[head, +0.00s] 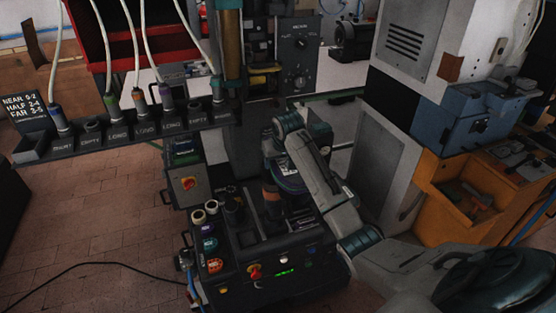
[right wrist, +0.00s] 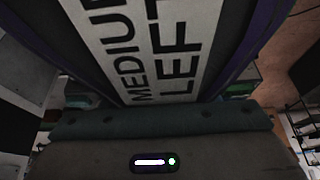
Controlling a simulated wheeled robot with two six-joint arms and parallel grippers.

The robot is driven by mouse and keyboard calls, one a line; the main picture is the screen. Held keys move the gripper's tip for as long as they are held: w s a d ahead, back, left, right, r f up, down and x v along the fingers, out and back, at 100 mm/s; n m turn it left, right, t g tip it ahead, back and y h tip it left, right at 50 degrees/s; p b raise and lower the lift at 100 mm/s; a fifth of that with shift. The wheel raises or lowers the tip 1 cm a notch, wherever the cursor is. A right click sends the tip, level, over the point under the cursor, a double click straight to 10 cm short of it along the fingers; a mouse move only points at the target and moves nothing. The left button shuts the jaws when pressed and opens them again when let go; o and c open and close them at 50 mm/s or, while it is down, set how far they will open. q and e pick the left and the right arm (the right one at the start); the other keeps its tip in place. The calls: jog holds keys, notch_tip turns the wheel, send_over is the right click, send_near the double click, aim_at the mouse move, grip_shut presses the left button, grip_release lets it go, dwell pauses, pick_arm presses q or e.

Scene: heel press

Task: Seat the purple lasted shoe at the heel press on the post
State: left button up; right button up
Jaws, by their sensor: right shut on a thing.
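The purple lasted shoe shows in the right wrist view as purple edges around a white label (right wrist: 165,50) reading "MEDIUM LEFT", close against my gripper. In the head view a dark purple part (head: 290,181) of it shows below my right wrist, mostly hidden by my arm. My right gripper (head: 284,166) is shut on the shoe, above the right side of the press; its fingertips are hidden. The heel press (head: 250,245) is a dark machine in the centre. An upright with an orange-brown band (head: 271,192) stands beside the shoe; I cannot tell whether they touch. My left gripper is not in view.
A rack (head: 130,131) with labelled slots and cabled tools spans the upper left. A sign (head: 22,104) stands at its left end. An orange bench (head: 460,215) stands right. Brick floor at left is mostly clear, with a cable.

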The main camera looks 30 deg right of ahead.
jog(key=o, duration=1.3)
jog(key=shift+s+f, duration=0.1)
jog(key=shift+c, duration=0.2)
jog(key=shift+f, duration=0.1)
jog(key=shift+r, duration=0.3)
jog(key=b+v, duration=0.4)
jog(key=v, duration=0.6)
jog(key=shift+s+r, duration=0.15)
jog(key=shift+r, duration=0.05)
